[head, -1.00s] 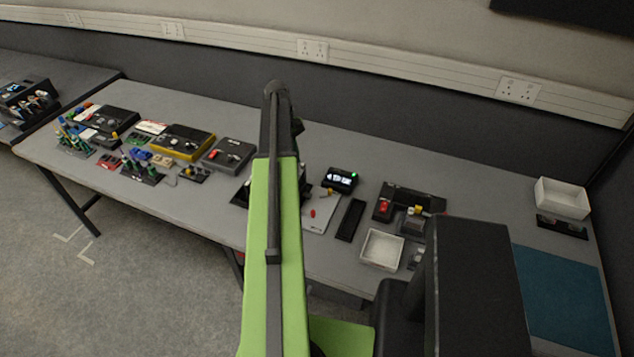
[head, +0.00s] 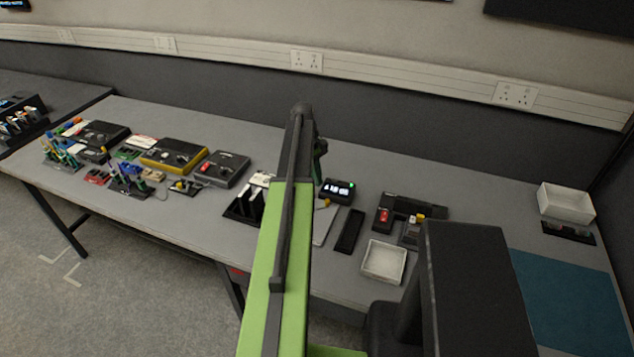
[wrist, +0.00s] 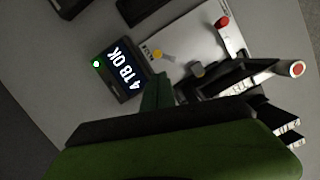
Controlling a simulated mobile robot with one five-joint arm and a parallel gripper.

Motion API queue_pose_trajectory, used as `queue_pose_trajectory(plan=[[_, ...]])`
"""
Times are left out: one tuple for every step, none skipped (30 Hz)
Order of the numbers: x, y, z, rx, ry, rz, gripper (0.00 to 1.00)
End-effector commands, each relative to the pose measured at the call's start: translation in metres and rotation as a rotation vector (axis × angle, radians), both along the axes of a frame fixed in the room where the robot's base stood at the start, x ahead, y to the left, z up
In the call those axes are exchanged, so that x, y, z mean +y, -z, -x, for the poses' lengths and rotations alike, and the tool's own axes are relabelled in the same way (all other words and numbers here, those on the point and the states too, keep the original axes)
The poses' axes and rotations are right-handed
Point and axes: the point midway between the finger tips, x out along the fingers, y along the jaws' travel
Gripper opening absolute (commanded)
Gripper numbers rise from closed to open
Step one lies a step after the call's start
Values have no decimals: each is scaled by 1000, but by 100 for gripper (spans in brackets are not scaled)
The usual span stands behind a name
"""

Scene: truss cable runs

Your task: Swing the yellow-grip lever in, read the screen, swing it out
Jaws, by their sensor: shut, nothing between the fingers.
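The small black screen unit (wrist: 116,66) stands at the upper left of the wrist view. Its lit screen reads "418 OK" and a green light glows beside the text. The yellow grip (wrist: 157,56) sits just right of the screen unit, at the edge of a pale plate (wrist: 190,40). In the head view the screen (head: 337,190) is lit and the yellow grip (head: 325,203) shows just below it, partly beside my arm. My gripper (wrist: 156,92) is shut and empty, its green fingers just below the screen unit and the yellow grip. I cannot tell whether they touch the lever.
A red knob (wrist: 222,22) stands on the pale plate, and a red-ended part (wrist: 297,68) lies to the right. A black strip (head: 350,231), a white tray (head: 384,261) and a device with a red switch (head: 384,215) stand right of the screen. Several devices crowd the left.

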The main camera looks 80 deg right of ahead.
Motion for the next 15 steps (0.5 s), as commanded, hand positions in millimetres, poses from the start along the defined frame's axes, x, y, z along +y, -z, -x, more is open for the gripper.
queue_pose_trajectory(plan=[[2,21,2,0,1,0,0],[3,27,4,0,1,0,0],[4,35,5,0,1,0,0],[4,41,7,0,1,0,0],[5,46,8,0,1,0,0],[6,53,10,0,2,0,0],[6,57,11,0,2,0,0],[7,61,12,0,2,0,0],[7,64,13,0,2,0,0],[8,66,14,0,2,0,0],[8,67,14,0,2,0,0],[8,67,14,0,2,0,0],[8,67,15,0,2,0,0],[8,66,15,0,2,0,0],[8,65,15,0,2,0,0]])
